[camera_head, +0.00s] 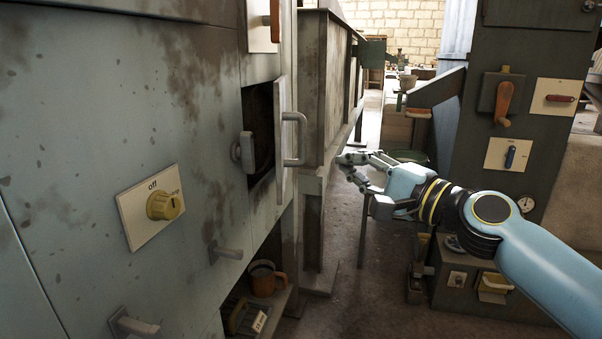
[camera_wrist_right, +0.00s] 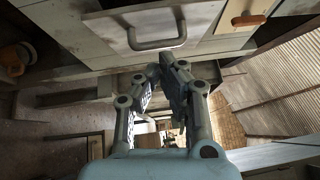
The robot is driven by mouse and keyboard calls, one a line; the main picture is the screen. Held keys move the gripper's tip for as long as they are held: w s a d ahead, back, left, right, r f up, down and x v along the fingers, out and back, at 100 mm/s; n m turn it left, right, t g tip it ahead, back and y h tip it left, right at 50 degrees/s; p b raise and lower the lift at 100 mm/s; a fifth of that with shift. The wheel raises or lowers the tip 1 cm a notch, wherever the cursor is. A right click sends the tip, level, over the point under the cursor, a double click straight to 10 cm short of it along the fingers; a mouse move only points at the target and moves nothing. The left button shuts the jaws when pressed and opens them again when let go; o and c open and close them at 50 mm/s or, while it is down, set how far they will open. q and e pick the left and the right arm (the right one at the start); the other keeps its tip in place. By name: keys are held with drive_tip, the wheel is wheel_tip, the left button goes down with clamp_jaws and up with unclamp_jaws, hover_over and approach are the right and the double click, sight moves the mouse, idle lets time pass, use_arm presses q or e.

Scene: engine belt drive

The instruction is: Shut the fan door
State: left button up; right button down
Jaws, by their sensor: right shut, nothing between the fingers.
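The fan door (camera_head: 280,120) is a narrow grey panel with a bar handle (camera_head: 301,140). In the head view it stands open, swung out nearly edge-on beside a dark opening (camera_head: 260,125) in the cabinet front. My right gripper (camera_head: 346,160) is shut and empty, to the right of the door handle and apart from it. In the right wrist view the gripper (camera_wrist_right: 166,66) points at a pale panel (camera_wrist_right: 110,36) with a bar handle (camera_wrist_right: 158,44), which looks like the door's outer face. My left gripper is out of view.
The cabinet front bears a yellow knob marked off (camera_head: 163,206) and several grey handles, one (camera_head: 243,152) at the opening. An orange mug (camera_head: 263,279) stands on a low shelf. A dark machine with levers (camera_head: 505,100) stands right. Floor between (camera_head: 345,280) is open.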

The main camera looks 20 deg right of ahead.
wheel_tip(320, 180, down, 2)
drive_tip(key=d+n+g, duration=0.1)
drive_tip(key=d, duration=0.1)
drive_tip(key=b, duration=0.1)
approach(282, 159)
drive_tip(key=w+d, duration=0.2)
drive_tip(key=w, duration=0.3)
drive_tip(key=a, duration=0.1)
drive_tip(key=w+a, duration=0.1)
drive_tip(key=shift+a+f, duration=0.15)
drive_tip(key=shift+a, duration=0.15)
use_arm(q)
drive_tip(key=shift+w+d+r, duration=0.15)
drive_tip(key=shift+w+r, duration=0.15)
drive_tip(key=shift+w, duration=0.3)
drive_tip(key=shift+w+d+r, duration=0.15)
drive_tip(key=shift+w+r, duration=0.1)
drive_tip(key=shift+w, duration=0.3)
use_arm(e)
drive_tip(key=shift+w+a, duration=0.15)
drive_tip(key=shift+a, duration=0.2)
